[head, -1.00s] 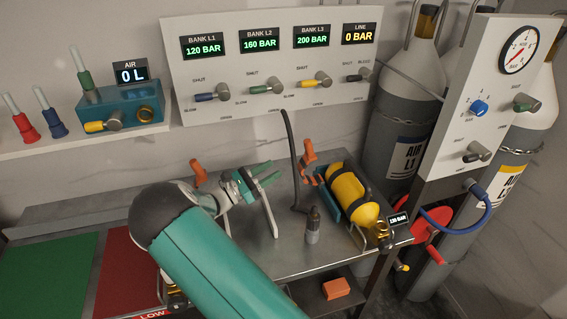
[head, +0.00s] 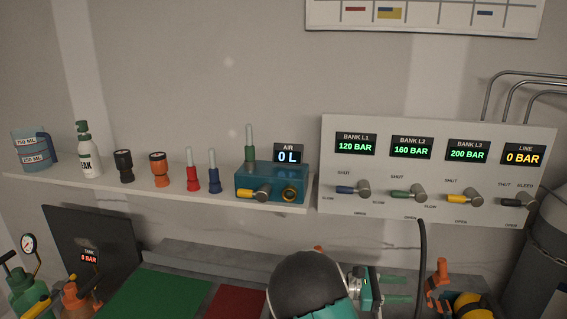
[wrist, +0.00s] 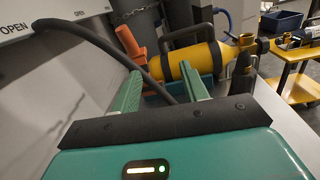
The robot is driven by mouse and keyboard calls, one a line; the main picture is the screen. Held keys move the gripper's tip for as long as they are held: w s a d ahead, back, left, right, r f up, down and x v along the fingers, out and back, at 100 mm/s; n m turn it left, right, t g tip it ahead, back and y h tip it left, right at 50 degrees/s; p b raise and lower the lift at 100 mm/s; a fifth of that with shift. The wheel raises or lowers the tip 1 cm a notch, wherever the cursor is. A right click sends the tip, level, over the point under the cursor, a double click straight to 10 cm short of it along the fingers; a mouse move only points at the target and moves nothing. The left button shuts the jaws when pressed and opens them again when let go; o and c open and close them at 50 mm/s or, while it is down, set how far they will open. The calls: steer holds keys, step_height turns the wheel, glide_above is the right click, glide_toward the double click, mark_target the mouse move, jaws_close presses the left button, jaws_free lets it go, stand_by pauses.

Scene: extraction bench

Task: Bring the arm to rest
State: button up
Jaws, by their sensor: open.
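My gripper (head: 396,287) is at the bottom of the head view, above the metal bench, partly hidden behind my dark round arm joint. Beyond the fingertips lies a yellow cylinder (wrist: 188,64) with dark straps, in a blue cradle. The cylinder also shows at the lower right of the head view (head: 474,305), cut off by the frame edge.
A black hose (head: 422,265) rises close to the gripper. An orange-handled tool (head: 438,280) stands right of the gripper. Green (head: 155,293) and red mats lie left.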

steer(key=s+a+r+m+t+y, duration=0.2)
steer(key=s+a+r+m+y, duration=0.2)
steer(key=s, duration=0.4)
steer(key=s+a+r+m+t+y, duration=0.3)
steer(key=s+a+r+m+y, duration=0.2)
steer(key=s+y, duration=0.3)
steer(key=s+a+r+m+t+y, duration=0.3)
steer(key=s+a+r+m+y, duration=0.2)
steer(key=s, duration=0.5)
steer(key=shift+a+m+y, duration=0.5)
steer(key=shift+a+m, duration=0.2)
steer(key=shift+a, duration=0.35)
steer(key=shift+s, duration=0.1)
